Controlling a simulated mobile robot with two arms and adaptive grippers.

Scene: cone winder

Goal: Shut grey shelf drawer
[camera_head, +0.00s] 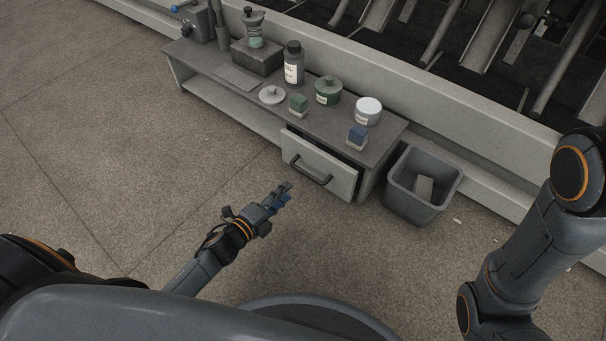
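The grey shelf (228,93) is a long low bench in front of the machine. Its drawer (339,182) is at the right end and stands pulled out, with a dark gap showing above its front panel. A dark bar handle (310,171) is on the drawer front. My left gripper (284,192) is in front of and a little left of the drawer, apart from the handle. Its fingers are small and seen from above, so I cannot tell how far they are open. My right arm comes in at the right edge; its gripper is not in view.
A grey bin (411,196) stands right of the drawer. Floor to the left is clear.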

